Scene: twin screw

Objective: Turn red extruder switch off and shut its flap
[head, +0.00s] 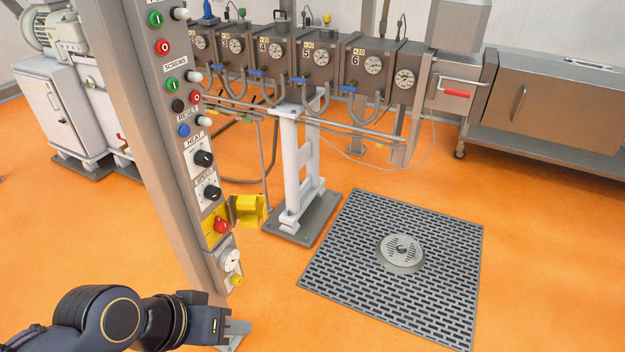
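The red switch (221,225) is a red knob on a yellow plate, low on the tall grey control column. A yellow flap (250,209) stands open to the right of the plate, so the red knob is uncovered. The knob's exact setting is too small to read. My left gripper (237,330) is at the bottom of the head view, below the switch and the gauge, apart from both. Its grey fingers are small and seen at an angle, so I cannot tell whether they are open. My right gripper is out of view.
The control column (165,190) carries several buttons and black knobs above the switch, and a white gauge (230,260) and yellow button (237,280) below it. A white stand (298,170) rises behind the flap. A floor grate (350,260) lies right; orange floor around is clear.

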